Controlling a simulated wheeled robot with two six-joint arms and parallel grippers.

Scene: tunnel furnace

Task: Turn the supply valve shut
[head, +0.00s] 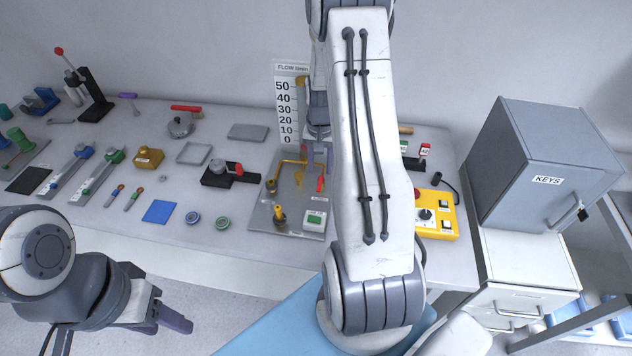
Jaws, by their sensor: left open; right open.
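A grey panel (262,225) on the bench carries yellow pipework (272,183), a red lever (320,184) and a yellow-and-black fitting (280,216). I cannot read which part is labelled the supply valve. My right arm reaches over the bench, and my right gripper (319,158) is open above the panel's back part, beside the upper end of the pipework and just behind the red lever. I cannot tell whether it touches either; my arm hides part of the panel. My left gripper (172,316) is open and empty in front of the bench, low at the left.
A flow scale (287,105) stands behind the panel. A yellow control box (438,213) is right of my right arm, beside the grey KEYS cabinet (530,160). The front bench strip is clear.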

